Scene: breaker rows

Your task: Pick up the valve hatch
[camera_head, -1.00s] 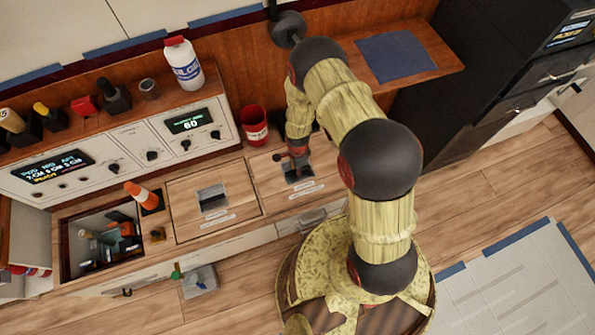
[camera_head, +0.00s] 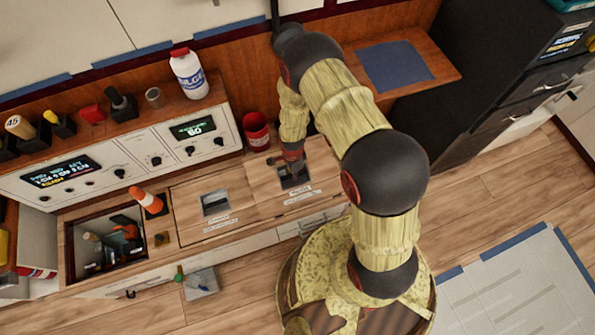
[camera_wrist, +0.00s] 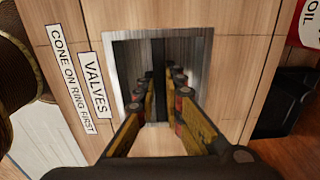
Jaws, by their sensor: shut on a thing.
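The valve hatch (camera_head: 262,186) is a square wooden panel in the counter with a recessed metal pull and white labels. In the wrist view the hatch (camera_wrist: 222,128) carries labels reading "VALVES" and "CONE ON RING FIRST". A dark upright bar (camera_wrist: 158,62) spans its recess. My gripper (camera_head: 293,172) points down into the recess. In the wrist view its two fingers (camera_wrist: 158,84) sit on either side of the bar and are shut on it. The hatch looks level with the counter; any small lift cannot be told. The fingertip contact is partly hidden.
Left of the hatch is another recessed panel (camera_head: 200,222), then an open bay (camera_head: 70,262) with tools inside. An orange-white cone (camera_head: 147,201) stands by the bay. A white bottle (camera_head: 188,75) tops the console.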

